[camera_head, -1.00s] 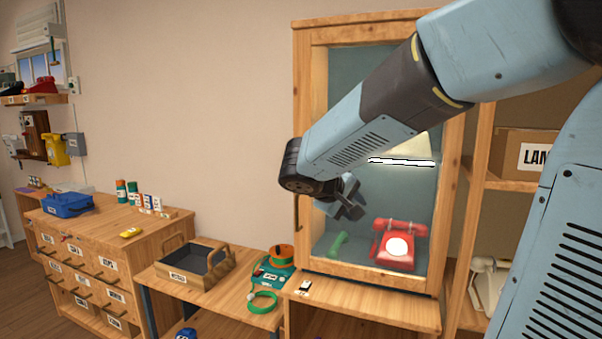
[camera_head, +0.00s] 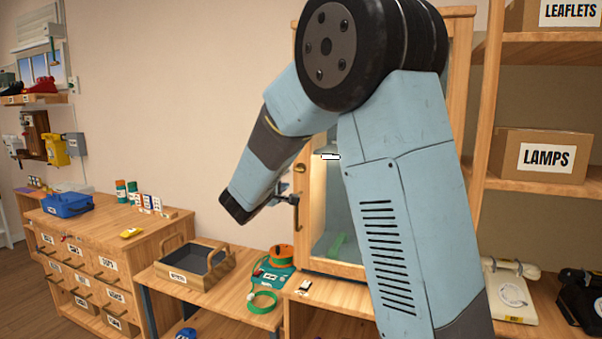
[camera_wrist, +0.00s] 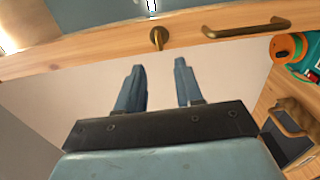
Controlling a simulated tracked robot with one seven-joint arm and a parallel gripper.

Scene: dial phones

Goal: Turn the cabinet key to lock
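The cabinet (camera_head: 338,267) has a wooden door frame with a glass pane, largely hidden behind my arm in the head view. Its brass key (camera_head: 300,168) sits on the left door stile, above a vertical brass handle (camera_head: 296,213). In the wrist view the key (camera_wrist: 158,38) projects from the wood, with the handle (camera_wrist: 246,28) to its right. My gripper (camera_wrist: 160,68) is open and empty. Its two fingers are apart, and the key lies just past the tips, roughly between them and not touching. In the head view my gripper (camera_head: 284,192) is partly hidden, beside the left stile.
A green handset (camera_head: 337,245) shows behind the glass. A wooden tray (camera_head: 223,268) and a green-and-orange device (camera_head: 275,268) stand on the lower bench to the left. A drawer unit (camera_head: 90,240) is farther left. Shelves with a LAMPS box (camera_head: 540,160) are at right.

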